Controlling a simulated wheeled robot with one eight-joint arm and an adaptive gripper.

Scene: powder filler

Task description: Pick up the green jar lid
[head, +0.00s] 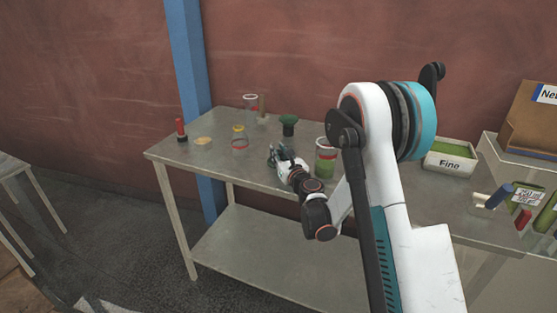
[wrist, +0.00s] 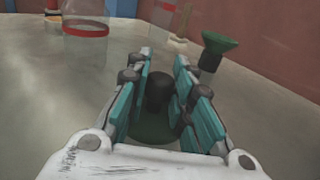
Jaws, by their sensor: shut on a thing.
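The green jar lid (wrist: 152,130) shows in the wrist view as a green disc with a dark upright knob (wrist: 159,88), between and below my fingers. My gripper (wrist: 163,58) is shut on the lid, with its teal-padded fingers on either side of the knob. The fingers hide parts of the disc, and I cannot tell whether it touches the table. In the head view my gripper (head: 277,153) is low over the table's front middle, and I cannot make out the lid there.
On the metal table (head: 185,155), a green-powder jar (head: 326,160) stands right of my gripper. A green funnel-shaped piece (head: 288,122) stands behind it. A yellow-topped jar (head: 239,138), a tan disc (head: 203,141) and a red-black item (head: 181,130) are left. The "Fine" bin (head: 450,163) is right.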

